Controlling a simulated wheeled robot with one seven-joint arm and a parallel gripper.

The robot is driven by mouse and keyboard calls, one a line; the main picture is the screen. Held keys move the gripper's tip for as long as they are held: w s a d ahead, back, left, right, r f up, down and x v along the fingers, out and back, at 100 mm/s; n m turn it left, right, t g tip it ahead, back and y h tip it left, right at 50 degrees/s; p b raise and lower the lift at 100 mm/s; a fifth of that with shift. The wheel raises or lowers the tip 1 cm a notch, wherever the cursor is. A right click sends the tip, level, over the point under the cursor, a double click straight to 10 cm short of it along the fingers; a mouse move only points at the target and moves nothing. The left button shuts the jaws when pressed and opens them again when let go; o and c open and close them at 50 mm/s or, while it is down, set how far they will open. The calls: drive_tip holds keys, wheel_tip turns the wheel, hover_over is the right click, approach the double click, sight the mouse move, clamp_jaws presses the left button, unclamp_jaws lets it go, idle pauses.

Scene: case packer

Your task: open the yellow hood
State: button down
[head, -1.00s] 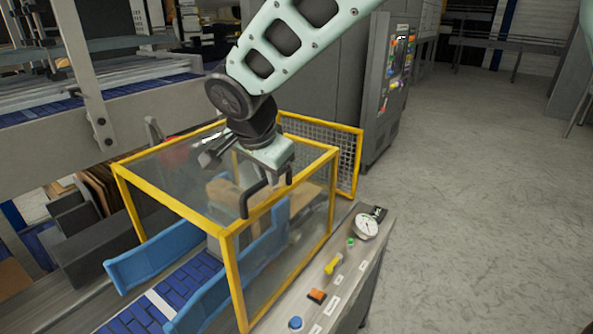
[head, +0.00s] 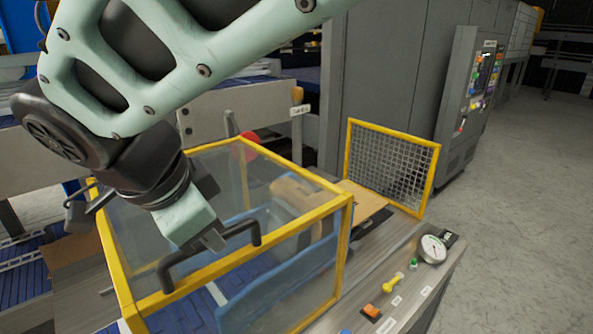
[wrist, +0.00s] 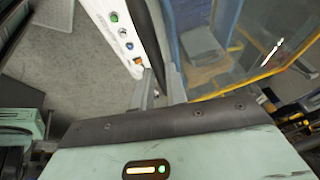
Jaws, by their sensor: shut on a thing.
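The yellow hood (head: 318,214) is a yellow-edged box with clear panels, standing over the conveyor in the head view. A black bar handle (head: 240,229) is on its near top edge. My gripper (head: 213,241) is shut on the middle of this handle, reaching down from the upper left. In the wrist view, the fingers (wrist: 160,92) close on the dark handle (wrist: 174,70), and a clear panel (wrist: 255,30) shows at the right. My arm hides the hood's far left corner. I cannot tell whether the hood is raised at all.
A control strip with a gauge (head: 432,249), a yellow lever (head: 393,283) and an orange switch (head: 371,311) runs right of the hood. A yellow-framed mesh guard (head: 393,165) stands behind. A grey cabinet (head: 472,95) is beyond. Open floor lies at the right.

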drive_tip(key=shift+s+a, duration=0.15)
drive_tip(key=shift+s, duration=0.05)
drive_tip(key=c, duration=1.4)
unclamp_jaws()
drive_tip(key=shift+r, duration=0.1)
drive_tip(key=v, duration=1.7)
drive_tip(key=shift+b, duration=0.45)
drive_tip(key=shift+s+r, duration=0.1)
